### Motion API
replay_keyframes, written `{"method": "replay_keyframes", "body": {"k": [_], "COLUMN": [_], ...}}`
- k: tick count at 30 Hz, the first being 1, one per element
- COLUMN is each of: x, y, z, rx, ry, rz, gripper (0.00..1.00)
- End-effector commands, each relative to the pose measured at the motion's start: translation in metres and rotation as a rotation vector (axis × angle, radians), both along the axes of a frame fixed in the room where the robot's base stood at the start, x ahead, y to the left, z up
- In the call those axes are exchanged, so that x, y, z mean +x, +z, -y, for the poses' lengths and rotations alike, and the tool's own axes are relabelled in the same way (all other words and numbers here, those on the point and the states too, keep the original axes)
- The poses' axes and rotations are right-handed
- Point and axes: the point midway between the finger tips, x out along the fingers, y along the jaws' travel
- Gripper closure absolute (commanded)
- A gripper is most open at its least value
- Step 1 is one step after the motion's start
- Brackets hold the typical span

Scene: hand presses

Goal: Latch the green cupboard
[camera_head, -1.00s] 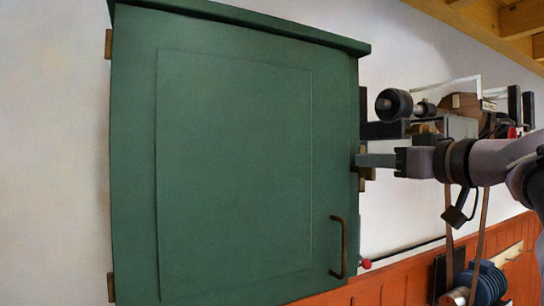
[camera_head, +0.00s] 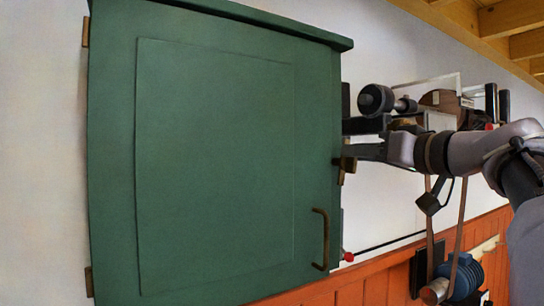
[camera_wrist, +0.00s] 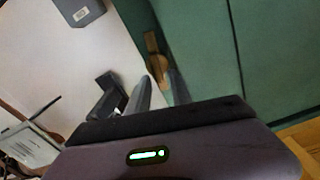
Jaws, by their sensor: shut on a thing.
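The green cupboard (camera_head: 215,165) fills the left and middle of the head view, its door looking closed against the frame. A brown handle (camera_head: 321,239) is at the door's lower right. A small brass latch (camera_head: 346,166) sits at the cupboard's right edge, about mid-height. My gripper (camera_head: 350,158) reaches in from the right and is shut on this latch. In the wrist view the latch (camera_wrist: 156,62) shows at the fingertips, beside the green cupboard edge (camera_wrist: 205,50). My gripper (camera_wrist: 161,84) partly hides the latch's lower end.
A shelf with a dark round-ended tool (camera_head: 376,100) is just above my gripper. A blue motor (camera_head: 462,277) with a belt is below my arm. A red knob (camera_head: 348,257) is near the cupboard's lower right. Orange panelling (camera_head: 375,280) lines the lower wall.

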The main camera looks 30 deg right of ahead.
Motion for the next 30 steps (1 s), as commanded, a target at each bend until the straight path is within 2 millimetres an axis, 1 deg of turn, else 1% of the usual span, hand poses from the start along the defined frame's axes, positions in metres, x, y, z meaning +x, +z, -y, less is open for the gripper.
{"method": "replay_keyframes", "body": {"k": [1,30], "x": [0.000,0.002], "y": [-0.004,-0.013], "z": [0.002,0.014], "rx": [0.039,0.955], "ry": [0.000,0.000], "rz": [-0.006,-0.079], "gripper": [1.00,1.00]}}
